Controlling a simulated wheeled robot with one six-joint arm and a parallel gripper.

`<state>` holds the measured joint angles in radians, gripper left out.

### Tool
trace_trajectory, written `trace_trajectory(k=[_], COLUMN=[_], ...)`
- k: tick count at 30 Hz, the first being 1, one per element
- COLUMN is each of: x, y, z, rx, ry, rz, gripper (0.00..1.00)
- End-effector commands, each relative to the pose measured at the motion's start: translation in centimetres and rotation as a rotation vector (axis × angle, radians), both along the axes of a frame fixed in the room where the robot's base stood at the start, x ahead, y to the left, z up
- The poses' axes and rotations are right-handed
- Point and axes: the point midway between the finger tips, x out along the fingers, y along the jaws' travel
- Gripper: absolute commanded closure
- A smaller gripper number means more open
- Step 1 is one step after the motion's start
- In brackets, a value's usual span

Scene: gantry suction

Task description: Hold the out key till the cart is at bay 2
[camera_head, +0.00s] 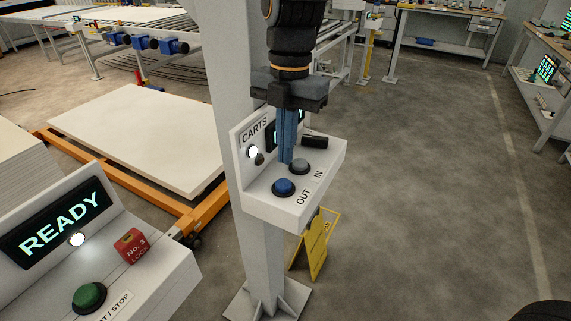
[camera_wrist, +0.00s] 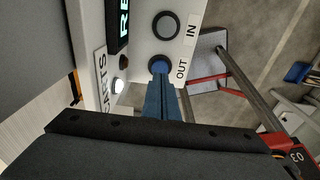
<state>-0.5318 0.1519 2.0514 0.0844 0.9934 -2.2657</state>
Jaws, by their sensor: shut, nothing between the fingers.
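The CARTS control box (camera_head: 262,205) stands on a grey post. Its blue OUT key (camera_head: 284,187) is at the front, beside the grey IN key (camera_head: 299,167). My gripper (camera_head: 286,162) is shut and empty, pointing down over the box. In the head view its tips end a little above the blue key. In the wrist view the tips (camera_wrist: 160,80) reach the edge of the OUT key (camera_wrist: 160,66); I cannot tell whether they touch. An orange cart (camera_head: 196,218) carries a white slab on the left. No bay 2 marking is readable.
The box's display (camera_wrist: 123,22) is cut off, showing "RE"; a white lamp (camera_head: 252,151) is lit. A second console (camera_head: 150,270) reads READY, with a green button and red lock. A yellow floor sign (camera_head: 318,250) stands behind the post. Floor at right is clear.

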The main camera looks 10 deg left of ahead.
Motion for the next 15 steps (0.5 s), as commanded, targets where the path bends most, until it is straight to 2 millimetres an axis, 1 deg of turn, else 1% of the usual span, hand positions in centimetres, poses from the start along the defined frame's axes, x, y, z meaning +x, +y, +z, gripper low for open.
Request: trace_trajectory(k=[1,3,7,11,15], x=[-0.3,-0.3,-0.5,-0.5,-0.4], y=[0.0,0.0,0.1,0.1,0.2], z=[-0.9,-2.0,-3.6,-4.6,-4.9], rx=[-0.003,-0.003,-0.003,-0.001,0.0], ry=[0.006,0.004,0.003,0.001,0.0], rz=[0.0,0.0,0.0,0.0,0.0], gripper=[1.0,1.0,1.0,1.0,1.0])
